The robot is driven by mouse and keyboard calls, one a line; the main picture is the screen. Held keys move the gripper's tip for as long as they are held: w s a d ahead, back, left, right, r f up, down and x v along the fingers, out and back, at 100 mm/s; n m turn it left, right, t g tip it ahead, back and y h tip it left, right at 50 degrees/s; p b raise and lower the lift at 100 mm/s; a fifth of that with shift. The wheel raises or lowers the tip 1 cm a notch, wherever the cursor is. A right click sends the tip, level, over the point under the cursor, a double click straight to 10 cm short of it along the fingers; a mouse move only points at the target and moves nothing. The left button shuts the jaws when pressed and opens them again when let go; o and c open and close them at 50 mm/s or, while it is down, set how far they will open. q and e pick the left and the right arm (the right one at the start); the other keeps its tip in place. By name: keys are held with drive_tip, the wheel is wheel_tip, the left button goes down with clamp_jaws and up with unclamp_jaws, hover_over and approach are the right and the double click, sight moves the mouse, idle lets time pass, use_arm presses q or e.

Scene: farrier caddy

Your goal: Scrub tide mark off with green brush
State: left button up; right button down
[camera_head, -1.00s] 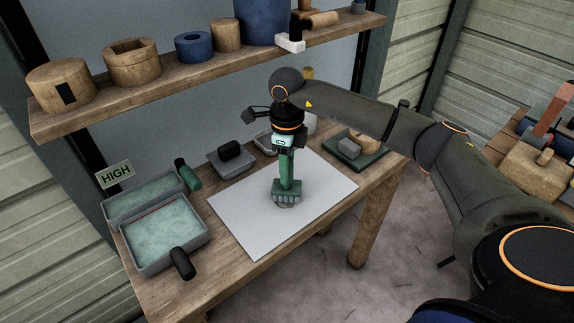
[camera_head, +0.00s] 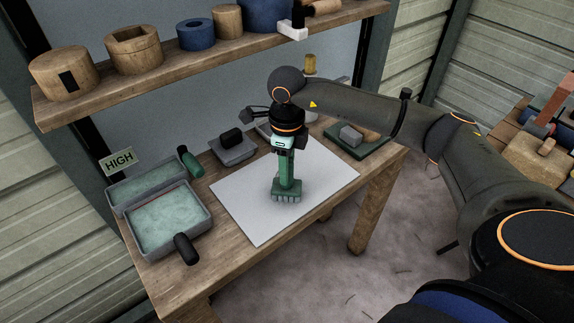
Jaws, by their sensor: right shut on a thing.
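My right gripper (camera_head: 286,147) points down and is shut on the handle of the green brush (camera_head: 287,183). The brush is upright, its grey bristles down at the middle of the white sheet (camera_head: 242,207) on the wooden table. The bristles appear to touch the sheet. No tide mark shows on the visible part of the sheet; the area under the brush head is hidden. My left gripper is not in view.
Left on the table are an open grey tray (camera_head: 206,226), a black-handled tool (camera_head: 185,249) and a green cylinder (camera_head: 190,162). Behind the sheet is a grey dish with a black block (camera_head: 232,137). A green tray (camera_head: 337,146) lies right. A loaded shelf (camera_head: 210,60) hangs above.

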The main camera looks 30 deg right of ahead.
drive_tip(key=shift+w+d+b, duration=0.65)
drive_tip(key=shift+w+d, duration=0.6)
drive_tip(key=shift+w, duration=0.2)
drive_tip(key=shift+f, duration=0.1)
drive_tip(key=shift+w+d, duration=0.15)
drive_tip(key=shift+w, duration=0.05)
drive_tip(key=shift+w+d+b, duration=0.3)
drive_tip(key=shift+w+d, duration=0.8)
drive_tip(key=shift+w, duration=0.15)
drive_tip(key=shift+s+a+r+p, duration=0.2)
drive_tip(key=shift+s+a+p, duration=0.55)
drive_tip(key=shift+s+a, duration=0.6)
